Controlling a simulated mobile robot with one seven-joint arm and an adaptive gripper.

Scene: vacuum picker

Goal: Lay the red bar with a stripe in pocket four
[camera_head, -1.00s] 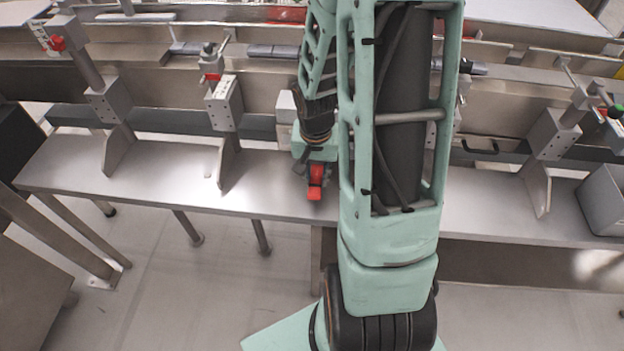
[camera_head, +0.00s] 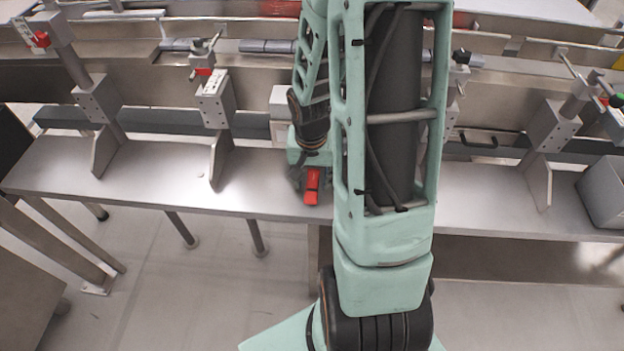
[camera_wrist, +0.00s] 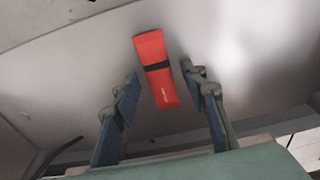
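The red bar (camera_wrist: 151,47) with a black stripe lies on the grey metal bench, tilted a little in the wrist view. It also shows in the head view (camera_head: 312,187) near the bench's front edge. My gripper (camera_wrist: 160,80) is open, with one blue-padded finger on each side of the bar. A gap shows between the bar and each finger, so neither finger appears to touch it. In the head view, my gripper hangs just above the bar and partly hides it. I cannot make out any numbered pockets.
The metal bench (camera_head: 140,181) runs across the head view. A grey bin (camera_head: 603,193) sits at the right end.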

